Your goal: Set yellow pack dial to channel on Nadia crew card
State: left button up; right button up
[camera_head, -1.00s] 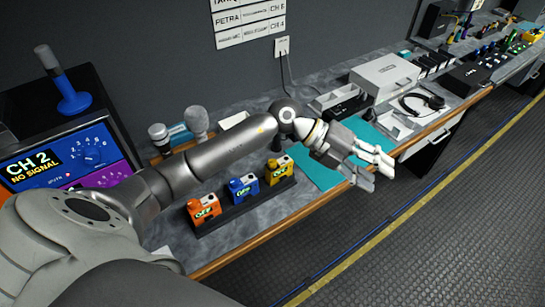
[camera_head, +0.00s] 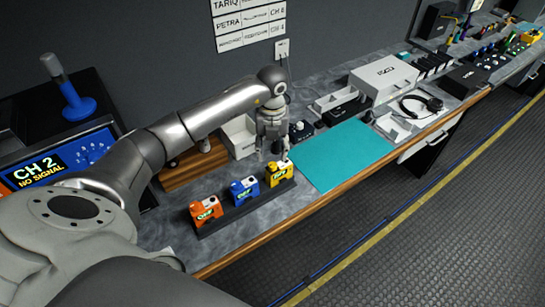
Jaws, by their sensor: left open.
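The yellow pack (camera_head: 279,174) stands at the right end of a dark rack on the bench, beside a blue pack (camera_head: 245,190) and an orange pack (camera_head: 206,210). My left gripper (camera_head: 274,157) points down just above and behind the yellow pack, with its fingers apart. I cannot tell whether it touches the pack. The dial setting is too small to read. Crew cards (camera_head: 249,22) hang on the wall; the visible rows read Tariq, Petra with CH 8, and a blurred row with CH 4. No row naming Nadia is legible. My right gripper is not in view.
A teal mat (camera_head: 343,154) lies clear to the right of the packs. A white box (camera_head: 383,78), a headset (camera_head: 421,104) and trays stand farther right. A monitor (camera_head: 60,165) reading CH 2 NO SIGNAL stands at the left. The bench has a wooden front edge (camera_head: 240,245).

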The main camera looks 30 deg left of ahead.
aim_at(272, 163)
pick_arm(q)
notch_tip(272, 163, down, 5)
jog(key=shift+f+p, duration=0.1)
jog(key=shift+p, duration=0.6)
grip_shut()
jog(key=shift+m+b, duration=0.4)
jog(key=shift+b, duration=0.05)
